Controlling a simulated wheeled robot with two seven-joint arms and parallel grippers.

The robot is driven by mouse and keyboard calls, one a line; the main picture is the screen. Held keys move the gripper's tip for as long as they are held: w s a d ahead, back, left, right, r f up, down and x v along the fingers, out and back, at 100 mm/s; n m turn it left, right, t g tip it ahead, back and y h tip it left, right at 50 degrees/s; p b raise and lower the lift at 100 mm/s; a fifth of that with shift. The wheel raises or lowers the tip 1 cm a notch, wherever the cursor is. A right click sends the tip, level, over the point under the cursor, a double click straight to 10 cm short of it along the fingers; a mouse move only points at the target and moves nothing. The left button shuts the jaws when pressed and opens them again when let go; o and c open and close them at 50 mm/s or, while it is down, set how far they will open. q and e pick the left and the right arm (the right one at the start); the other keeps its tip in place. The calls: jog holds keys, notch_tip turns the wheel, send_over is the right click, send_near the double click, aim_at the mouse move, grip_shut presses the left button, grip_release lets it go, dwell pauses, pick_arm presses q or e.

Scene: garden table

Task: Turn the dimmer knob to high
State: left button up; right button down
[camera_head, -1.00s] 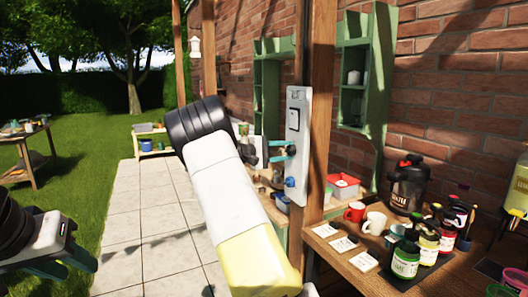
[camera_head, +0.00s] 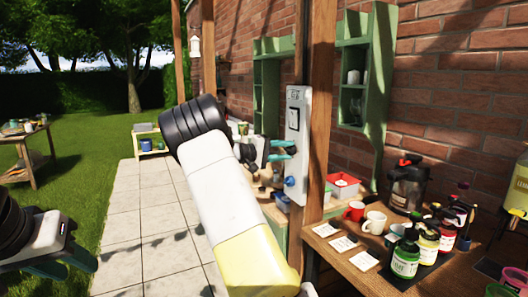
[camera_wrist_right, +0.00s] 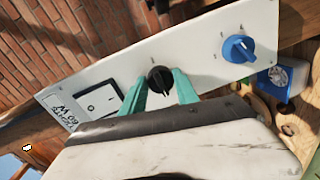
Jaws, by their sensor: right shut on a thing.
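A white control panel (camera_head: 304,150) is mounted on a wooden post. In the right wrist view the panel (camera_wrist_right: 198,66) carries a rocker switch (camera_wrist_right: 98,101), a black knob (camera_wrist_right: 159,77) in the middle and a blue knob (camera_wrist_right: 239,47) at its right end. My right gripper (camera_wrist_right: 160,83) has its teal fingers on both sides of the black knob, shut on it. In the head view my right gripper (camera_head: 283,150) is at the panel's left side and the black knob is hidden. My left gripper (camera_head: 45,268) is low at the left, partly cut off.
The post (camera_head: 319,90) stands beside the panel. Open paving (camera_head: 140,225) lies left of my right arm.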

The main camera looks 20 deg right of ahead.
jog(key=shift+f, duration=0.1)
jog(key=c, duration=0.9)
grip_release()
jog(key=shift+a, duration=0.1)
jog(key=a, duration=0.7)
jog(key=shift+s+a+r, duration=0.3)
jog(key=shift+a, duration=0.05)
